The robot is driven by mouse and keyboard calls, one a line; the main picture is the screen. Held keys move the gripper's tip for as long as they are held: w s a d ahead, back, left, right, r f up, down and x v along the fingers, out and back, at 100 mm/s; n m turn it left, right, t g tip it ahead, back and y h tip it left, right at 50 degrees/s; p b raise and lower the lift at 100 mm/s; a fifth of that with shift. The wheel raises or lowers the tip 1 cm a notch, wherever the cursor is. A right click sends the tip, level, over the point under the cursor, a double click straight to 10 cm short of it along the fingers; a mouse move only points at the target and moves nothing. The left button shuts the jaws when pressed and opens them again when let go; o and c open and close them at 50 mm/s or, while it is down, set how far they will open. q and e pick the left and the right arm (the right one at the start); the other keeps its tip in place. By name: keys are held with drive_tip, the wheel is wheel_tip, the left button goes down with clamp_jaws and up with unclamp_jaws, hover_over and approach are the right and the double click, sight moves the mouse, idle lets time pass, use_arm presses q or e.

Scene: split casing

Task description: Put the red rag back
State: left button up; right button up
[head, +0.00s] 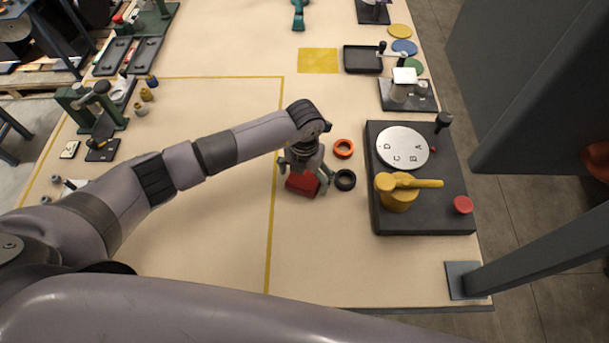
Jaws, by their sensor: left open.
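The red rag (302,184) lies on the table, just right of the long yellow line. It is partly hidden under my left gripper. My left gripper (306,180) points down over the rag with its fingers apart on either side of it. I cannot tell whether the fingers touch the cloth. The rag appears to rest on the table. A yellow square (318,61) is marked on the table farther back. My right gripper is not in view.
An orange ring (343,148) and a black ring (345,180) lie close right of the gripper. A dark base (425,223) with a lettered dial (403,148) and yellow handle (398,195) stands at right. Green fixtures (95,106) stand at left. The table's middle is clear.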

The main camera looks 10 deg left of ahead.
sight(304, 177)
use_arm(q)
wheel_tip(304, 177, up, 12)
drive_tip(key=b, duration=0.3)
idle(0.5)
